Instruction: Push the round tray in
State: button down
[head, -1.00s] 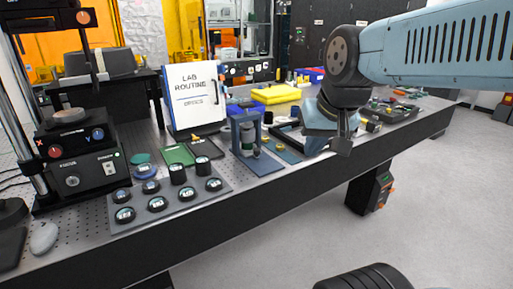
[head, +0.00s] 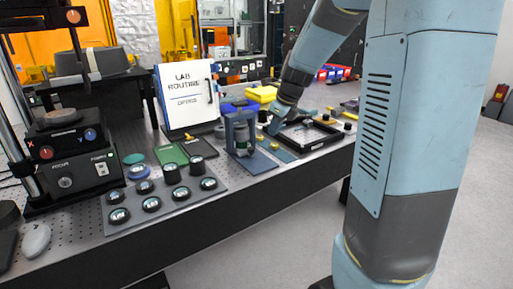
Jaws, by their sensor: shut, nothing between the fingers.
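My gripper (head: 272,130) is small and far off in the head view, pointing down near the middle of the bench. It is shut and empty, well to the right of the disc. It is just right of a blue-grey stand (head: 240,135) and at the left end of a black rectangular frame (head: 305,135). Whether it touches either is unclear.
A grey plate (head: 165,205) with several round black-rimmed pieces lies in front of the box. A white "LAB ROUTINE" board (head: 187,100) stands behind it. A grey mouse (head: 36,240) is at the left front. My own arm blocks the right side.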

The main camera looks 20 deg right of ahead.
aim_at(252, 148)
jog(key=w+f+m, duration=0.1)
jog(key=w+f, duration=0.1)
jog(key=f, duration=0.1)
jog(key=w+f+m, duration=0.1)
jog(key=f, duration=0.3)
jog(key=w+a+f, duration=0.1)
jog(key=w+f, duration=0.1)
jog(key=f, duration=0.2)
jog(key=shift+w+f+m, duration=0.1)
jog(key=shift+w+m, duration=0.2)
jog(key=shift+m, duration=0.1)
jog(key=shift+w+a+f, duration=0.1)
jog(key=shift+w+a, duration=0.2)
jog(key=shift+w, duration=0.25)
jog(key=shift+w+a, duration=0.25)
jog(key=shift+w, duration=0.25)
jog(key=shift+w+a, duration=0.4)
jog(key=shift+w, duration=0.4)
jog(key=shift+w, duration=0.1)
jog(key=shift+w+a, duration=0.25)
jog(key=shift+w, duration=0.25)
jog(key=shift+w+a, duration=0.25)
jog(key=shift+w, duration=0.25)
jog(key=shift+s, duration=0.1)
